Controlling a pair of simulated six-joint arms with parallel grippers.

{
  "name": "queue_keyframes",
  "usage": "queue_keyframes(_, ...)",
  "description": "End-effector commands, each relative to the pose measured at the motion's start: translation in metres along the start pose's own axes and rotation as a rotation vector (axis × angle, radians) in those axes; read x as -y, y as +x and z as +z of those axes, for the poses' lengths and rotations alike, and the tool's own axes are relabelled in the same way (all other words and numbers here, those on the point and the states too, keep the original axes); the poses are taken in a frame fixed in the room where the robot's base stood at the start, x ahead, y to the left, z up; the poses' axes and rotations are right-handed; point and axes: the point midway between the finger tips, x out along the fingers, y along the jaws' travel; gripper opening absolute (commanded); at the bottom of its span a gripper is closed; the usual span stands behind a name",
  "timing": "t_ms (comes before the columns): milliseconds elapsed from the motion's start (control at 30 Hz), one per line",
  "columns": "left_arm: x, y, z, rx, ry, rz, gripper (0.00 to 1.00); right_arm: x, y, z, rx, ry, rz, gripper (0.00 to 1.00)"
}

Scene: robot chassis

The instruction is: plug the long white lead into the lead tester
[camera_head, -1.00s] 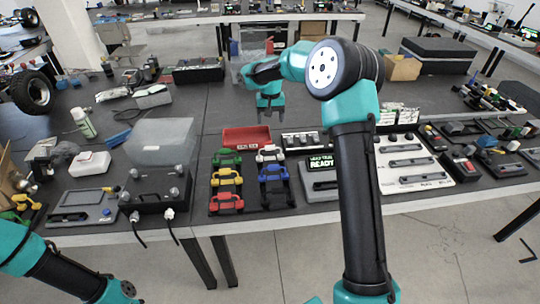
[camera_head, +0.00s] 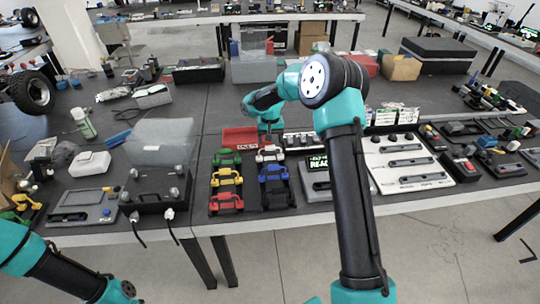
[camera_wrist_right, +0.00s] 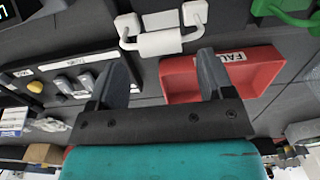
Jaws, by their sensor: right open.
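The white lead (camera_head: 269,154) lies at the back of the right column of a dark rack; its white end blocks and bar also show in the right wrist view (camera_wrist_right: 160,43). The lead tester (camera_head: 317,181) stands just right of the rack, its screen lit with green text partly covered by my right arm. My right gripper (camera_head: 270,133) is open and empty, pointing down just behind the white lead. In the right wrist view its two fingers (camera_wrist_right: 163,68) are spread, with the lead ahead of them. My left arm shows at lower left, its gripper out of frame.
A red tray (camera_head: 240,144) with a label lies beside my right gripper. Green (camera_head: 227,157), yellow (camera_head: 227,177), red (camera_head: 227,201) and blue (camera_head: 273,172) leads fill the rack. A white panel with slots (camera_head: 412,163) lies right of my arm.

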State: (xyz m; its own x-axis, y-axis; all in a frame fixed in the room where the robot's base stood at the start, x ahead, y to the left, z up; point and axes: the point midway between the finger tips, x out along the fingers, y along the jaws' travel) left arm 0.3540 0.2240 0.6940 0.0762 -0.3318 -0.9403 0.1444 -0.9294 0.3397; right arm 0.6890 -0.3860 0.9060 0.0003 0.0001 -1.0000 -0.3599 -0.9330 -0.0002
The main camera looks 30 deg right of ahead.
Motion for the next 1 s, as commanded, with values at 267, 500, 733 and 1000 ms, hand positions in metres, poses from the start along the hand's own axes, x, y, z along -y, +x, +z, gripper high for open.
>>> queue_keyframes(267, 0.0, 0.0, 0.0, 0.0, 0.0, 0.0, 0.43, 0.001, 0.027, 0.003, 0.003, -0.001, 0.001, 0.74)
queue_keyframes(500, 0.0, 0.0, 0.0, 0.0, 0.0, 0.0, 0.43, 0.002, 0.051, 0.002, 0.001, 0.0, 0.001, 0.74)
queue_keyframes(733, 0.0, 0.0, 0.0, 0.0, 0.0, 0.0, 0.43, 0.002, 0.052, 0.002, 0.0, 0.0, 0.0, 0.74)
queue_keyframes(1000, 0.0, 0.0, 0.0, 0.0, 0.0, 0.0, 0.43, 0.002, 0.052, 0.002, 0.0, 0.0, 0.0, 0.73)
